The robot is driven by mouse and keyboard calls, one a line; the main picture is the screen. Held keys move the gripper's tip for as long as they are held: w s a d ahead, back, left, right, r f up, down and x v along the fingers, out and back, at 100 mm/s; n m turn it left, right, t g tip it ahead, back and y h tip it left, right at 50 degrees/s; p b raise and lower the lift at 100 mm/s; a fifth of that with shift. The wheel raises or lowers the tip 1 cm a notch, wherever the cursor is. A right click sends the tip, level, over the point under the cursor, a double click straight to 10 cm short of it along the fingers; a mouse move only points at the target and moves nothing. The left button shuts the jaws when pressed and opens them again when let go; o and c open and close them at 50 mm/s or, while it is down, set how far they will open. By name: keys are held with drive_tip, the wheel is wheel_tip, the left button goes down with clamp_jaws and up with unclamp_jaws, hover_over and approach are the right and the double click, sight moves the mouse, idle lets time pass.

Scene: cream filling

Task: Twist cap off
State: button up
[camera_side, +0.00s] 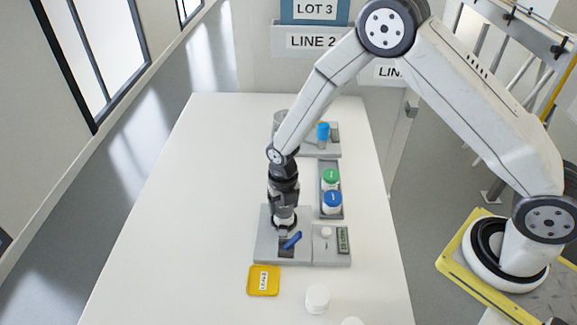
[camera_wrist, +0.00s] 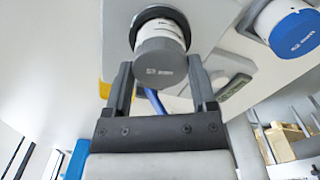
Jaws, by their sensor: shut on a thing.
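A white jar with a dark grey cap (camera_wrist: 160,62) stands in a grey fixture (camera_side: 268,250) on the table. In the wrist view the cap sits between the two fingertips of my gripper (camera_wrist: 160,68), with a finger on each side. In the side view my gripper (camera_side: 284,222) points down over the fixture and hides most of the jar; a little white shows below the fingers. My gripper is shut on the grey cap. The cap is on the jar. A blue lever (camera_side: 292,240) sits at the front of the fixture, close to the gripper.
A small unit with a display (camera_side: 343,240) adjoins the fixture on the right. Behind it a rack holds a green-capped jar (camera_side: 331,177) and a blue-capped jar (camera_side: 332,200). A yellow tray (camera_side: 263,281) and a white container (camera_side: 317,298) stand in front. The table's left side is clear.

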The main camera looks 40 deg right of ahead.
drive_tip(key=shift+s, duration=0.1)
drive_tip(key=o, duration=1.2)
drive_tip(key=m, duration=0.4)
drive_tip(key=shift+m, duration=0.9)
drive_tip(key=m, duration=0.3)
drive_tip(key=shift+m, duration=1.4)
